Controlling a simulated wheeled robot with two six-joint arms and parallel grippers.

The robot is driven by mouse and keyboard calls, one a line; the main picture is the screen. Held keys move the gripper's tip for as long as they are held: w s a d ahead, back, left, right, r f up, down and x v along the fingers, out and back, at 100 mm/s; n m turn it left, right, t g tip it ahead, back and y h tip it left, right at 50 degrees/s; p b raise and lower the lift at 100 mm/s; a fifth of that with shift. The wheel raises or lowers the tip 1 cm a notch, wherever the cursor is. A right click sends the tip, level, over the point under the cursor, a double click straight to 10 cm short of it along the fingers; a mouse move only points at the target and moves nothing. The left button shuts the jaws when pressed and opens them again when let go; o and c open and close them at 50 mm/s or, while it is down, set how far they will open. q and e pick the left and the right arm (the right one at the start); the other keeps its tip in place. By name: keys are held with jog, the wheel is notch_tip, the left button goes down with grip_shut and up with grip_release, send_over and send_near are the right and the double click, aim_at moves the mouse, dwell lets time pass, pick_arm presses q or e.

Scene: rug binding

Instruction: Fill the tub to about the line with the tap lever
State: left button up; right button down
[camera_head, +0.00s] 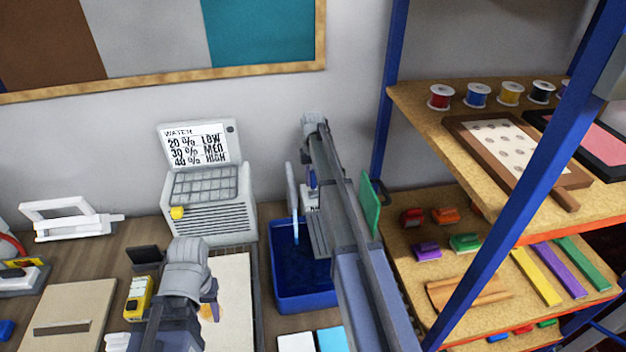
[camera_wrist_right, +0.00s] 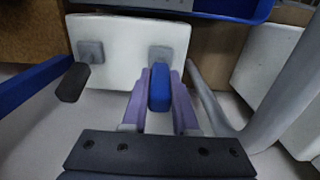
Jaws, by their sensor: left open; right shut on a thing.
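The blue tub (camera_head: 304,303) stands right of centre in the head view, under a grey tap spout (camera_head: 292,190). A thin blue streak (camera_head: 296,231) hangs below the spout and looks like water. The inside of the tub is dark, partly behind my right arm; I cannot make out the line or level. In the right wrist view, my right gripper (camera_wrist_right: 159,100) is shut on the blue tap lever (camera_wrist_right: 159,86), with the grey pipe (camera_wrist_right: 218,112) beside it. My left gripper (camera_head: 211,288) is open, low over the pale board left of the tub.
A grey machine (camera_head: 208,205) with a percent chart stands behind. A yellow device (camera_head: 139,298) and a beige board (camera_head: 68,318) lie left. A shelf (camera_head: 412,106) with spools and coloured pieces rises close on the right, its blue post near my right arm.

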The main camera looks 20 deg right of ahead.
jog(key=shift+w, duration=0.1)
dwell(0.7)
jog(key=shift+w+d+f+g+b, duration=0.2)
jog(key=shift+w+g+b, duration=0.1)
jog(key=shift+w+g, duration=0.35)
jog(key=shift+w+g+y, duration=0.1)
jog(key=shift+g+y, duration=0.2)
jog(key=shift+g, duration=0.25)
jog(key=c, duration=0.7)
grip_release()
jog(key=shift+r, duration=0.15)
